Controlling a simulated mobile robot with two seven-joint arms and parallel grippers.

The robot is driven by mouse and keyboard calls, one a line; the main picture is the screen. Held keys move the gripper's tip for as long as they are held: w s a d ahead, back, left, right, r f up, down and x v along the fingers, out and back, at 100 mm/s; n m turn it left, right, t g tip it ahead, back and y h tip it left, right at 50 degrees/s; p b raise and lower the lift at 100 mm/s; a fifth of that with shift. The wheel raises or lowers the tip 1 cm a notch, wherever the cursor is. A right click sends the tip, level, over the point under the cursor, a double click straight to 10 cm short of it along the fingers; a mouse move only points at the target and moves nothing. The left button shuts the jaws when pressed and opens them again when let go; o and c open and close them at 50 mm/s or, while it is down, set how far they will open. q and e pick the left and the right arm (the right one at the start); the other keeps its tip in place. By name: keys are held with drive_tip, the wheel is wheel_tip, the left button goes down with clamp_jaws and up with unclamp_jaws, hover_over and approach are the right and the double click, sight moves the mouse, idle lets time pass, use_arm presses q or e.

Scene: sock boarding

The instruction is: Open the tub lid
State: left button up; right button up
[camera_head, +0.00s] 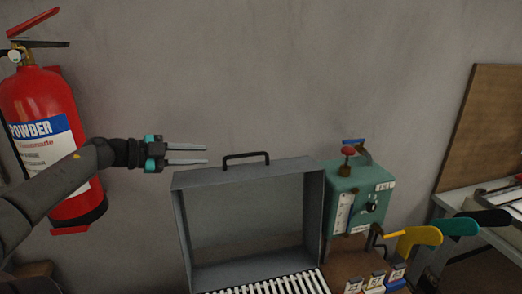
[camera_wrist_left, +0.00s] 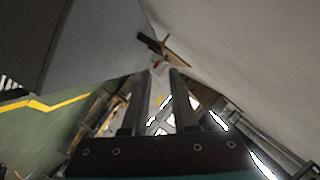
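The grey tub lid (camera_head: 180,225) stands upright and raised in the head view, its hollow inner side facing me. A dark handle (camera_head: 246,155) sits on its top edge. My left gripper (camera_head: 206,155) is just left of the lid's upper left corner, pointing right toward the handle but apart from it. Its two fingers are parted with nothing between them. The left wrist view shows the same empty gap between the fingers (camera_wrist_left: 160,72), with a grey lid surface (camera_wrist_left: 85,50) at upper left. My right gripper is not in view. White slats (camera_head: 275,287) show below the lid.
A red fire extinguisher (camera_head: 42,100) hangs at left behind my left arm. A green control box (camera_head: 355,200) with a red knob stands close right of the lid. Yellow (camera_head: 415,238) and teal (camera_head: 455,226) foot-shaped boards stand at lower right. The wall above is bare.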

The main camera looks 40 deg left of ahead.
sight(242, 155)
use_arm(q)
drive_tip(key=shift+d, duration=0.1)
drive_tip(key=shift+b+x, duration=0.55)
drive_tip(key=shift+x, duration=0.3)
drive_tip(key=shift+b+x, duration=0.45)
drive_tip(key=shift+x, duration=0.45)
drive_tip(key=shift+w+d+f, duration=0.15)
drive_tip(key=shift+w, duration=0.15)
drive_tip(key=shift+b+x, duration=0.45)
drive_tip(key=shift+x, duration=0.3)
drive_tip(key=shift+w+d, duration=0.2)
drive_tip(key=shift+w, duration=0.25)
drive_tip(key=shift+x, duration=3.85)
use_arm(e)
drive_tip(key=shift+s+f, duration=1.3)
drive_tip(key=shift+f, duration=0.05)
use_arm(q)
drive_tip(key=shift+f, duration=0.1)
